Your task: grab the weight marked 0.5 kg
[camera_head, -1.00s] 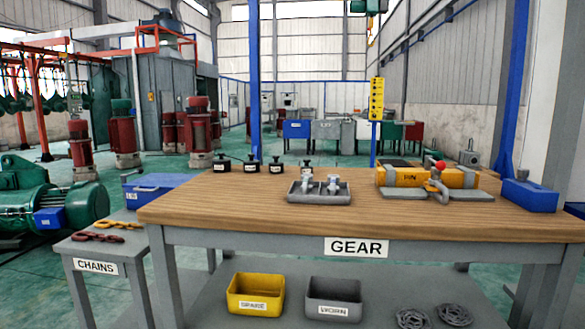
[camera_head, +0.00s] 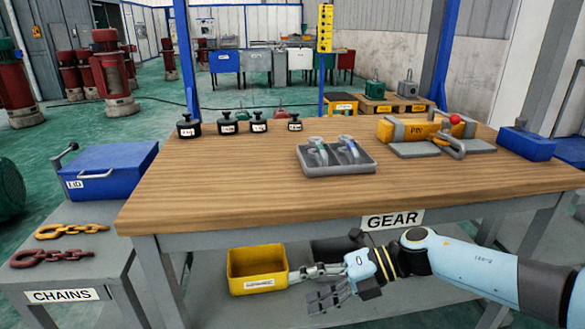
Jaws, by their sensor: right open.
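Several black weights with white labels stand upright in a row at the back left of the GEAR workbench: one at the left end (camera_head: 188,127), one beside it (camera_head: 228,125), a third (camera_head: 258,124), and a smaller one at the right (camera_head: 295,124). The labels are too small to read, so I cannot tell which is marked 0.5 kg. My right gripper (camera_head: 304,287) is open and empty, low in front of the bench beside the yellow bin, well apart from the weights. My left gripper is out of view.
The GEAR workbench (camera_head: 220,190) carries a grey tray (camera_head: 336,160) with shackles, a yellow PIN fixture (camera_head: 415,130) and a blue box (camera_head: 526,144). A yellow bin (camera_head: 257,268) sits on the lower shelf. The CHAINS table (camera_head: 85,270) stands left. The bench's front left is clear.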

